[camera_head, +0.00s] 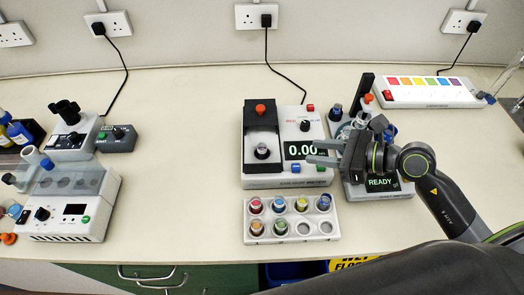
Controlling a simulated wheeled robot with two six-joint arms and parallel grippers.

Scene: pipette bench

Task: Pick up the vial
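Which vial the task means cannot be told. My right gripper (312,153) reaches in from the right, its fingers pointing left over the balance's right side. Its fingers are apart with nothing seen between them. My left gripper is out of view.
Behind my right gripper stands a device reading READY (381,183), partly hidden. A white strip with coloured squares (430,92) lies at the back right. Left are a white instrument (66,213) and a microscope-like device (75,135). The bench between them and the balance is clear.

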